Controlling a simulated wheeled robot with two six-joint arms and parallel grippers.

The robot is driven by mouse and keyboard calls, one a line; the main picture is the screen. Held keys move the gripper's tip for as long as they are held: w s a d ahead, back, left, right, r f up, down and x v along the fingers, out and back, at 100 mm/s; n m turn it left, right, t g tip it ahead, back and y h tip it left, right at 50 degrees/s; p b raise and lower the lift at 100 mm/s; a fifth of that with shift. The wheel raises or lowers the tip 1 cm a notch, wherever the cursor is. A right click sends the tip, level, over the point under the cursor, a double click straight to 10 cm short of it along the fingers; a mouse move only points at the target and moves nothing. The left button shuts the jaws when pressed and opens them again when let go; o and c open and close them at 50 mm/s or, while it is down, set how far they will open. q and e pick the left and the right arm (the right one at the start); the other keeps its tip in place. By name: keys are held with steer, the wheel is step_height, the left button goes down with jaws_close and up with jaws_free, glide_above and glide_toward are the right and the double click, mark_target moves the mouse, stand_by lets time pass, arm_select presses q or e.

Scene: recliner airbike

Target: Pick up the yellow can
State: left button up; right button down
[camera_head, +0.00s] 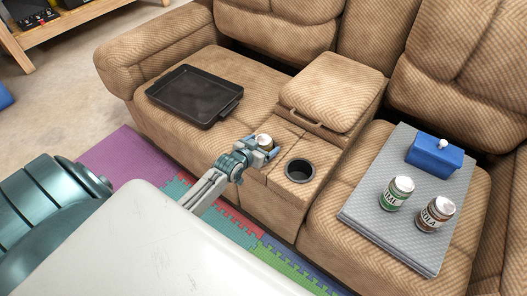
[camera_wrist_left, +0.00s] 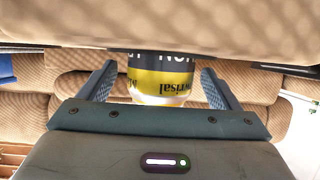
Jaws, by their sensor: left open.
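The yellow can (camera_wrist_left: 158,82) shows in the left wrist view between the two fingers of my left gripper (camera_wrist_left: 158,88), with a dark band and lettering on its yellow side. In the head view the can's pale top (camera_head: 264,141) shows at the left cup holder of the recliner console, mostly hidden by my gripper. My left gripper (camera_head: 262,150) is open, with its fingers on either side of the can. I cannot tell whether they touch it. My right gripper is in neither view.
An empty cup holder (camera_head: 299,170) is just right of the can. A black tray (camera_head: 195,96) lies on the left seat. The console armrest (camera_head: 332,92) rises behind.

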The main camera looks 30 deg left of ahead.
arm_select(q)
steer(key=shift+w+f, duration=0.3)
steer(key=shift+w, duration=0.3)
steer(key=shift+r, duration=0.1)
steer(key=c, duration=1.3)
